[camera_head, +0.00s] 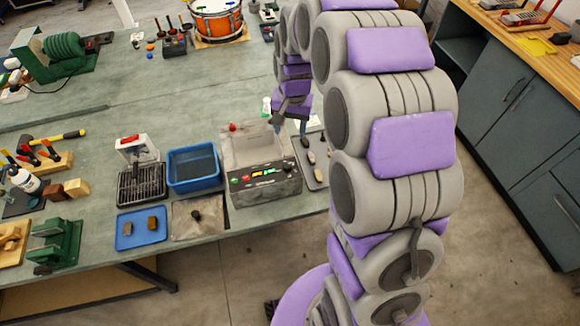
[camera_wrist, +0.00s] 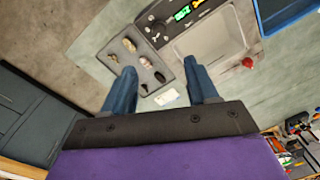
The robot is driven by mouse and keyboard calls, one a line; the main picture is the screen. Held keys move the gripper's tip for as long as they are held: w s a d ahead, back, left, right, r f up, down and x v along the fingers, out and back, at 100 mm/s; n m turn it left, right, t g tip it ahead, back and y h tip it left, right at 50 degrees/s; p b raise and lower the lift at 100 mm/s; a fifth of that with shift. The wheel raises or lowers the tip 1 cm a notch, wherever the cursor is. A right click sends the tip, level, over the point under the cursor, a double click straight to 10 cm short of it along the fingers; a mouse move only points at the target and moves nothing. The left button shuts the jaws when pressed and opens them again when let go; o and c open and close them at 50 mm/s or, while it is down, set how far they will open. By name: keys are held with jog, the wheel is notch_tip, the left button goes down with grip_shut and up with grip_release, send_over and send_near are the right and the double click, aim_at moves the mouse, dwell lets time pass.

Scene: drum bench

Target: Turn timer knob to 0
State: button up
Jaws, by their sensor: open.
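A grey box-shaped machine (camera_head: 290,187) with an open basin stands at the bench's front edge. Its front panel has a lit green display (camera_head: 268,172), small red and green parts and dark knobs; I cannot tell which knob is the timer or read its setting. In the wrist view, the machine's basin (camera_wrist: 212,45) is at upper right, with the green display (camera_wrist: 182,14) at top. My gripper (camera_head: 292,128) is behind the machine's right back corner in the head view. In the wrist view its blue fingers (camera_wrist: 161,80) are apart with nothing between them, clear of the panel.
A dark tray with stones (camera_wrist: 122,48) lies beside the machine. A blue bin (camera_head: 192,168), a wire rack (camera_head: 141,183) and a blue tray (camera_head: 141,228) stand left of it. A red knob (camera_wrist: 247,62) sticks up by the basin. Open floor lies in front of the bench.

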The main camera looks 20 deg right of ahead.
aim_at(288, 165)
jog(key=f, duration=1.1)
jog(key=f+b, duration=0.1)
jog(key=f, duration=0.5)
jog(key=shift+w+a+f, duration=0.15)
jog(key=shift+w+a, duration=0.05)
jog(key=shift+a, duration=0.15)
jog(key=c, duration=1)
jog(key=shift+c, duration=0.2)
